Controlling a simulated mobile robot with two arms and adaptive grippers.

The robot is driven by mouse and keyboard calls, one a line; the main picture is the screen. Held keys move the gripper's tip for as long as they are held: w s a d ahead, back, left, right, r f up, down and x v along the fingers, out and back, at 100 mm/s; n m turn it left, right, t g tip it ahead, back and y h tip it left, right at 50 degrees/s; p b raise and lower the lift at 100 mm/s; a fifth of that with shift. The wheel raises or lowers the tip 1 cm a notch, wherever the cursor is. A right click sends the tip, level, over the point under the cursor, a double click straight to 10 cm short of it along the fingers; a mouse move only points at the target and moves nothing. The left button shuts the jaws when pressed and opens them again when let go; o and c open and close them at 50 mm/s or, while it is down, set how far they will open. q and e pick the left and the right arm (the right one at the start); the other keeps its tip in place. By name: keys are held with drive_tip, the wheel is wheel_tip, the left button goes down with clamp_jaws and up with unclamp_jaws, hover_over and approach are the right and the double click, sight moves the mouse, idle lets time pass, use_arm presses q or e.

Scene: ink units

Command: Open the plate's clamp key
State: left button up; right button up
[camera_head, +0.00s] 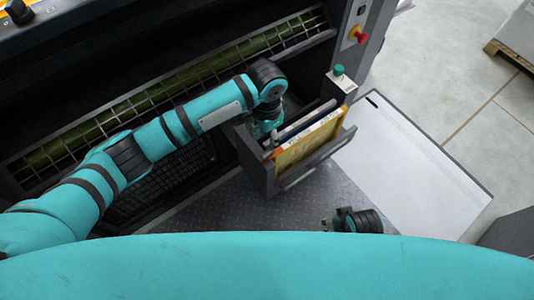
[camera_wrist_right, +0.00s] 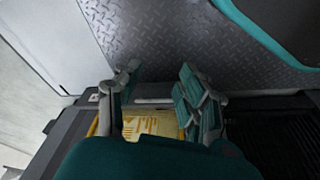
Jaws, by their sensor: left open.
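My left arm reaches in from the left in the head view. My left gripper (camera_head: 266,133) points down at the left end of a grey open-topped holder (camera_head: 262,168), over or just inside its rim; its fingertips are partly hidden. I cannot make out a clamp key in either view, and I cannot tell which thing is the task's plate. Only a small part of my right gripper (camera_head: 325,224) shows low in the head view. In the right wrist view my right gripper (camera_wrist_right: 155,95) has its fingers apart, with nothing between them.
A yellow folder (camera_head: 310,140) stands in the holder; yellow also shows in the right wrist view (camera_wrist_right: 155,124). Behind are a dark machine with a barred opening (camera_head: 130,105), a green knob (camera_head: 338,70) and a red knob (camera_head: 360,36). A white panel (camera_head: 410,160) is at right.

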sight(267, 152)
use_arm(q)
wheel_tip(267, 152, down, 9)
drive_tip(key=shift+r+b, duration=0.1)
drive_tip(key=shift+b, duration=1)
drive_tip(key=shift+f, duration=0.3)
use_arm(e)
drive_tip(key=w+v, duration=0.2)
drive_tip(key=v, duration=0.7)
drive_tip(key=shift+s+r+t, duration=0.15)
drive_tip(key=shift+r+t, duration=0.15)
drive_tip(key=shift+r, duration=0.15)
use_arm(q)
clamp_jaws()
